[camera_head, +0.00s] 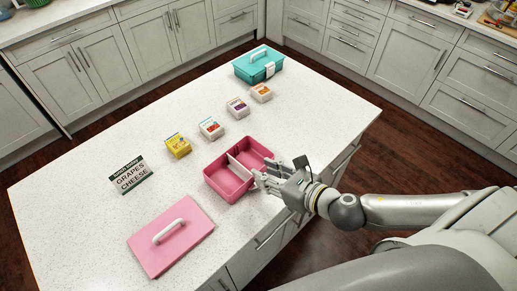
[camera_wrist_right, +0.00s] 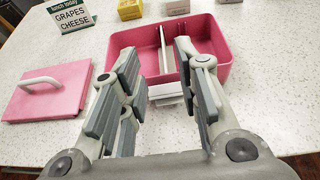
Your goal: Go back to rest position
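My right gripper (camera_head: 272,182) is at the near right edge of the open pink lunch box (camera_head: 222,185). In the right wrist view its fingers (camera_wrist_right: 162,85) are spread apart with nothing gripped. A white latch-like piece (camera_wrist_right: 166,92) on the box's near wall shows between them. The box has a white divider (camera_head: 241,167), and its visible compartments look empty. The pink lid (camera_head: 172,236) with a white handle lies flat on the counter at the lower left. My left gripper is not in view.
On the white island (camera_head: 110,217) stand a sign reading grapes and cheese (camera_head: 131,174), a yellow box (camera_head: 178,145), a red-marked box (camera_head: 211,128), a purple box (camera_head: 238,108), an orange box (camera_head: 261,93) and a closed teal lunch box (camera_head: 258,66). Cabinets line the back.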

